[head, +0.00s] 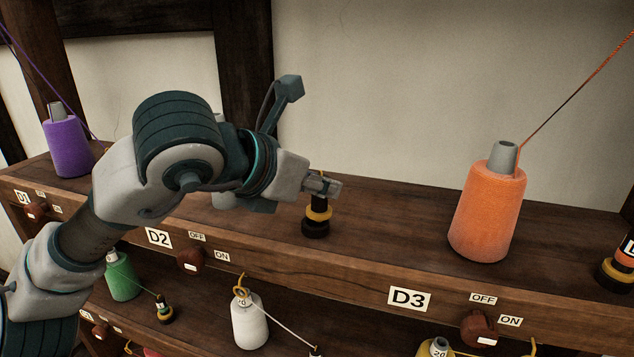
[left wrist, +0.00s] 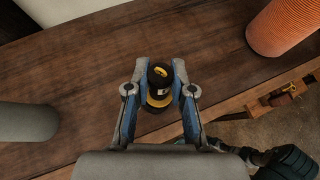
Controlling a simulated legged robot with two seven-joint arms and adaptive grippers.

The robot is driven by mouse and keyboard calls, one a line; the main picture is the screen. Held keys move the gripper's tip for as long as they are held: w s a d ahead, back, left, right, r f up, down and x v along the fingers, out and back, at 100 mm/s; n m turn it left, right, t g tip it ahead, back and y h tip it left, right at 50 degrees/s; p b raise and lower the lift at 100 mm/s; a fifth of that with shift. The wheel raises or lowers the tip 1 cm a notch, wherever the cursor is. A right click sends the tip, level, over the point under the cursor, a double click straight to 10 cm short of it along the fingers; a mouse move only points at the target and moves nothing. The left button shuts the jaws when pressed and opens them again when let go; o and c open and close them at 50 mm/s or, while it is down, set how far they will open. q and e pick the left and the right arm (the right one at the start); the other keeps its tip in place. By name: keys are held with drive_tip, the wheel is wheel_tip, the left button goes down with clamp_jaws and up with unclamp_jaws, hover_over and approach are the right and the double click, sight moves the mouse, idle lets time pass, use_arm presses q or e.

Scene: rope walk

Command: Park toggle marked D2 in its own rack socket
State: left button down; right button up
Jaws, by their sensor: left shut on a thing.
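A black toggle with yellow bands (head: 318,212) stands upright at the shelf top, between the D2 and D3 signs. My left gripper (head: 322,187) is shut on its upper part. In the left wrist view the same toggle (left wrist: 158,97) sits between the two fingers of the gripper (left wrist: 159,70). Its marking cannot be read. A dark round base is at its foot; I cannot tell whether that is a socket or part of the toggle. The D2 sign (head: 158,238) is on the shelf's front edge. My right gripper is not in view.
An orange cone (head: 486,215) stands to the right, its thread rising. A purple cone (head: 67,146) stands far left. The D2 switch (head: 191,260) and D3 switch (head: 479,328) project from the front edge. A grey cylinder (left wrist: 24,122) stands left of the gripper. Green and white cones sit below.

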use_arm(q)
drive_tip(key=shift+a+f+b, duration=0.1)
drive_tip(key=shift+f+b, duration=0.35)
drive_tip(key=shift+f, duration=0.2)
drive_tip(key=c, duration=1.3)
unclamp_jaws()
drive_tip(key=shift+v, duration=2.05)
drive_tip(key=p+v, duration=0.1)
drive_tip(key=v, duration=0.6)
drive_tip(key=shift+p, duration=0.3)
